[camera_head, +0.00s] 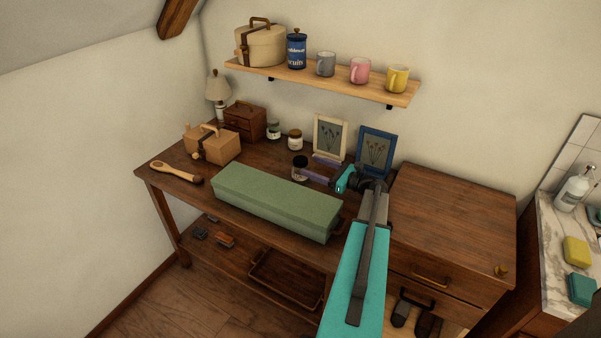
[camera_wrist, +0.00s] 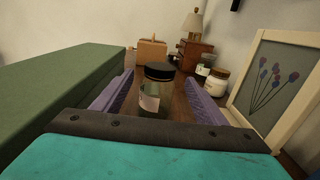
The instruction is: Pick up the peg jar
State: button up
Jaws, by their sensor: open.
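A small glass jar with a dark lid (camera_wrist: 154,98) and a pale label stands upright on the wooden desk, straight ahead in the wrist view. It also shows in the head view (camera_head: 299,171), partly hidden by my gripper. My gripper (camera_head: 306,167) is open, low over the desk. Its purple fingers (camera_wrist: 160,80) lie to the left and right of the jar, and I see no clear contact. Whether this is the peg jar I cannot tell, since its contents are unclear.
A long green box (camera_head: 277,200) lies close to the left of my gripper. A cream picture frame (camera_head: 330,136) and a blue one (camera_head: 376,150) stand at the right and back.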

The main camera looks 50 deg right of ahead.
aim_at(300, 160)
jog(key=shift+w, duration=0.1)
jog(key=shift+x, duration=3.05)
jog(key=c, duration=1.3)
